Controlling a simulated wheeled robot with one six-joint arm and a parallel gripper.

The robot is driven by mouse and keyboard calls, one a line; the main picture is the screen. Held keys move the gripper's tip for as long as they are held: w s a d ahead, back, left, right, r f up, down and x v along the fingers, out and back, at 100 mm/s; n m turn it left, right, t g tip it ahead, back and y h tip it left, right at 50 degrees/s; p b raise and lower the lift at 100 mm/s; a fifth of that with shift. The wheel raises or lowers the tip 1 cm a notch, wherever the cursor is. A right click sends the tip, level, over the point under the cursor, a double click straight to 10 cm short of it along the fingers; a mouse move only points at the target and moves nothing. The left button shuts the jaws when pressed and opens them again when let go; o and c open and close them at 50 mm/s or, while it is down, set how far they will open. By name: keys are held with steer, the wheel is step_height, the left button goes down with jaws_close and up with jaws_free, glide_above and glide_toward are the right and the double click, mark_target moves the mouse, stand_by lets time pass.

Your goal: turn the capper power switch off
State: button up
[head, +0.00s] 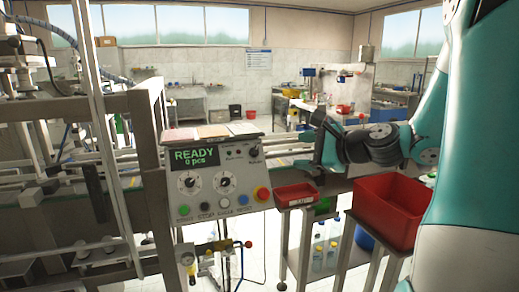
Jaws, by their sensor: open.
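The capper control panel (206,178) stands left of centre, its screen (196,157) reading "READY 0 pcs". A small black rotary switch (254,151) sits at its upper right corner; its label is too small to read, so I cannot tell whether it is the power switch. Two larger dials (190,181) are below the screen, with a row of buttons under them. A red button on a yellow base (262,193) is at the lower right. My gripper (315,150) is open and empty, to the right of the panel and apart from it.
A small red tray (296,196) lies below my gripper, and a larger red bin (387,210) stands to the right. Papers (212,131) lie along the panel's top. Metal frame posts (153,165) stand close at its left. Bottles (327,250) are on a low shelf.

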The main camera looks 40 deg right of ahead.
steer(key=d+m, duration=0.1)
steer(key=d, duration=0.1)
steer(key=p, duration=0.4)
glide_toward(256, 151)
steer(key=shift+h, duration=0.4)
steer(key=x, duration=0.8)
steer(key=shift+w+a, duration=0.25)
steer(key=c, duration=0.9)
